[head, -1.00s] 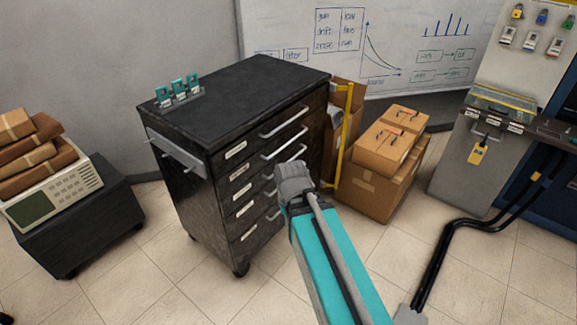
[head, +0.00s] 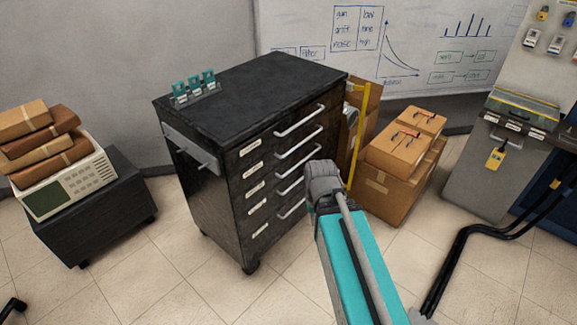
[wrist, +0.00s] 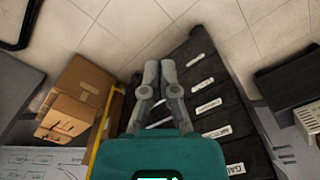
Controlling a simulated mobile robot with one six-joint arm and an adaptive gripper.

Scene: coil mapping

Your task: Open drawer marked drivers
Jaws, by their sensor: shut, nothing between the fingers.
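A black drawer cabinet (head: 218,195) stands left of my arm in the head view. Its front has several stacked drawers, all looking shut, each with a white label and silver bar handle. The top handle (head: 300,120) is clear; lower handles are partly behind my arm. The labels are too small to read in the head view; in the wrist view the label nearest the camera (wrist: 235,168) begins "GA", and none clearly reads drivers. My gripper (wrist: 160,68) is shut and empty in front of the drawer fronts. Its fingers are hidden in the head view.
Cardboard boxes (head: 395,185) and a yellow upright bar (head: 360,140) stand right of the cabinet. A low black stand (head: 95,220) with a beige instrument and parcels is at left. Black cables (head: 450,260) cross the floor at right. Front floor is open.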

